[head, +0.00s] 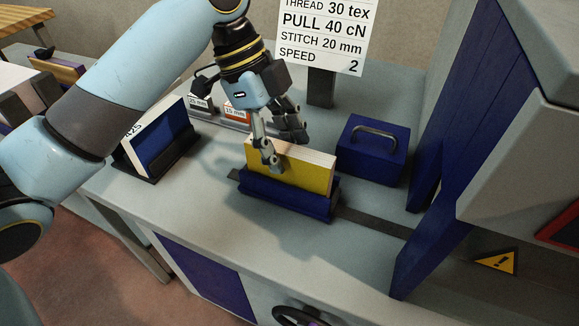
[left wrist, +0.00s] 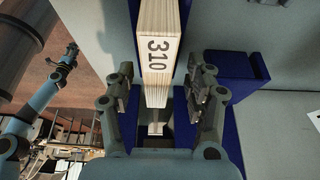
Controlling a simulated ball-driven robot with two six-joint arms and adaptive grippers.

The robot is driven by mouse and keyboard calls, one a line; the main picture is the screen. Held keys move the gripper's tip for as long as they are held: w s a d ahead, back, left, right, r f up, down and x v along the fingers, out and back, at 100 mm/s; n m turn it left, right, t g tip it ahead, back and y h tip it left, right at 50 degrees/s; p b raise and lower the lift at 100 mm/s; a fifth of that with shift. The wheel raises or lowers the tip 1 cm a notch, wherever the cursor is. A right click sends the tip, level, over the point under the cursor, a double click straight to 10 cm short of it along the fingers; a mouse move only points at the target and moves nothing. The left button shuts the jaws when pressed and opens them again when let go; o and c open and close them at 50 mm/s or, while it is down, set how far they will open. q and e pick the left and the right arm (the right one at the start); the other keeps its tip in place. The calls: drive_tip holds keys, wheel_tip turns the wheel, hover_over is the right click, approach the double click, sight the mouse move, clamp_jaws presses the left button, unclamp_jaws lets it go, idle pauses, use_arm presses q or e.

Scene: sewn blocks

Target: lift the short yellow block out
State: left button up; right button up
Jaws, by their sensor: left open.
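The short yellow block (head: 307,177) stands upright, its lower part hidden in a dark blue holder (head: 285,199) on the bench. Its pale layered top edge, marked 310, shows in the left wrist view (left wrist: 157,50). My left gripper (head: 281,148) is open over the left part of the block, one finger in front of the yellow face and the other behind it. In the left wrist view my fingers (left wrist: 160,95) stand on either side of the block, with gaps showing.
A dark blue box with a metal handle (head: 371,148) stands right of the block. Another holder with a block marked 425 (head: 160,145) is at left. A sign (head: 325,30) stands behind. Tall blue uprights (head: 440,200) and a grey machine close off the right side.

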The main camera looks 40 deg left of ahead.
sight(289, 170)
use_arm(q)
drive_tip(key=shift+x, duration=1.5)
drive_tip(key=shift+s, duration=0.15)
drive_tip(key=shift+c, duration=0.4)
clamp_jaws()
